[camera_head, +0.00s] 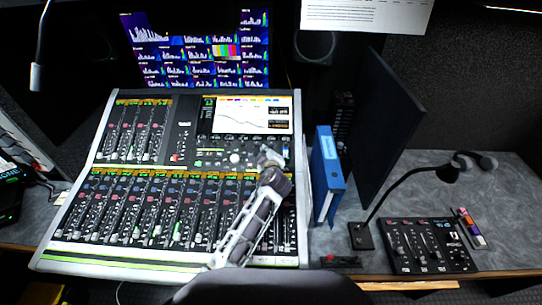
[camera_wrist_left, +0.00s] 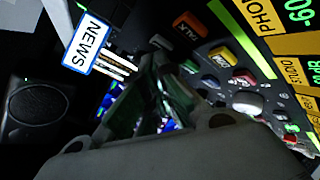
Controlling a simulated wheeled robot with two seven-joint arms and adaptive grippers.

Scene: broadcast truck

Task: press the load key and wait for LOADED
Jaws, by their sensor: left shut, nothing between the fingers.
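The mixing console (camera_head: 50,248) stands at left centre in the head view. My left gripper (camera_head: 267,155) is over its upper right part, near small keys below the console screen (camera_head: 238,118). In the left wrist view the gripper (camera_wrist_left: 158,66) is shut and empty. I cannot tell which is the load key, nor whether the tips touch anything. No LOADED wording is readable. My right gripper is out of view.
A blue binder (camera_head: 327,175) stands right of the console. Further right are a gooseneck lamp or microphone (camera_head: 400,180) and a small black control panel (camera_head: 428,248). A monitor wall (camera_head: 195,50) is behind.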

